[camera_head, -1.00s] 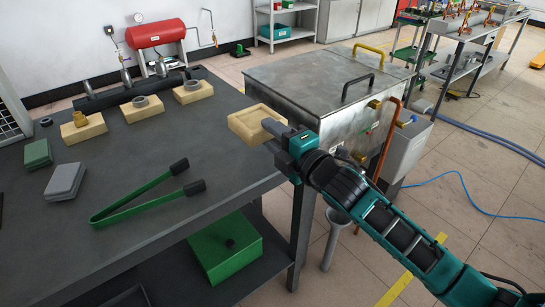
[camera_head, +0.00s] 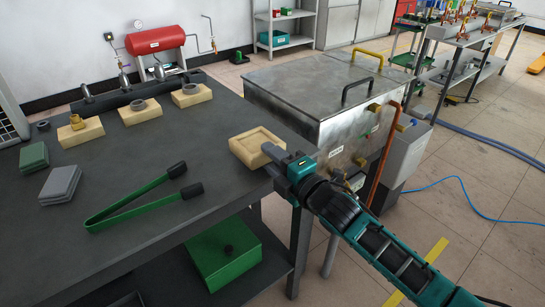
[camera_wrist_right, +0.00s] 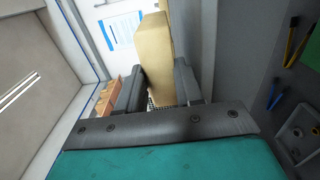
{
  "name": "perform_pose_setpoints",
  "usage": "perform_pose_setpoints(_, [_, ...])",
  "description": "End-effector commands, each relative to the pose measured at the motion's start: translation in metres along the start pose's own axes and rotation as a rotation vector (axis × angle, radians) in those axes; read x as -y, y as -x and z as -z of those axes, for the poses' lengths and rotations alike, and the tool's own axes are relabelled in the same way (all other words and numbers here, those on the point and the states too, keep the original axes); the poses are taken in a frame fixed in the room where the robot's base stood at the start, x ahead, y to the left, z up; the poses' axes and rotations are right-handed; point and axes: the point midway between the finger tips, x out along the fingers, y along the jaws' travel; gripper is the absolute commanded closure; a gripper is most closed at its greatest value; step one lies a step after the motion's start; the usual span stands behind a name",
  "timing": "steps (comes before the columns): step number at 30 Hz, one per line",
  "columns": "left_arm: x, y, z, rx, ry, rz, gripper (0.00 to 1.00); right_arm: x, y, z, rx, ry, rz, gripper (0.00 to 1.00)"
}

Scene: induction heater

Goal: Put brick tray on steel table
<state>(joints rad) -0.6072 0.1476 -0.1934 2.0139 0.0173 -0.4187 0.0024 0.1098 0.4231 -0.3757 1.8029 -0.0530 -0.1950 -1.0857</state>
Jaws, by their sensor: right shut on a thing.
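The brick tray (camera_head: 257,147) is a pale yellow block with a shallow square recess, facing up in the head view. My right gripper (camera_head: 281,157) is shut on the near right side of the tray, at the right edge of the dark steel table (camera_head: 215,135). Whether the tray touches the tabletop or is just above it, I cannot tell. In the right wrist view, the tray (camera_wrist_right: 156,50) shows as a yellow slab between the two dark fingers (camera_wrist_right: 160,88). My left gripper is not in view.
Several pale bricks with metal parts (camera_head: 140,113) stand at the back of the table. Green tongs (camera_head: 140,197) lie in front, left of the tray. A grey block (camera_head: 60,186) lies farther left. A metal tank (camera_head: 320,95) adjoins the right side. The table around the tray is clear.

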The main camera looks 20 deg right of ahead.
Motion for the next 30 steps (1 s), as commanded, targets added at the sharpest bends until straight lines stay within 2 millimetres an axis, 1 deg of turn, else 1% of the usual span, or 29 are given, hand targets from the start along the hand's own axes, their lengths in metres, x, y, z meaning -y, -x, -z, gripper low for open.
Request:
perform_pose_setpoints(5, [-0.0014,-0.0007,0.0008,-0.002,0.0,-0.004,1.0,0.0019,-0.0002,0.0003,-0.001,0.001,-0.003,1.0])
perform_pose_setpoints(6, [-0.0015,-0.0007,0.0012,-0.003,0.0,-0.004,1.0,0.0032,0.0,0.0003,0.0,0.0,0.0,0.63])
perform_pose_setpoints(13, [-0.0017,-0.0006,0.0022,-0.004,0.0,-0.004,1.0,0.0039,0.0001,0.0005,-0.001,0.0,0.002,0.41])
perform_pose_setpoints(14, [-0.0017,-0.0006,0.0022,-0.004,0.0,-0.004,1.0,0.0042,0.0002,0.0006,-0.001,-0.001,0.003,0.39])
perform_pose_setpoints(30, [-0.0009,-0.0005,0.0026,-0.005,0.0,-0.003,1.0,0.0092,0.001,0.0011,0.0,-0.002,0.016,0.39])
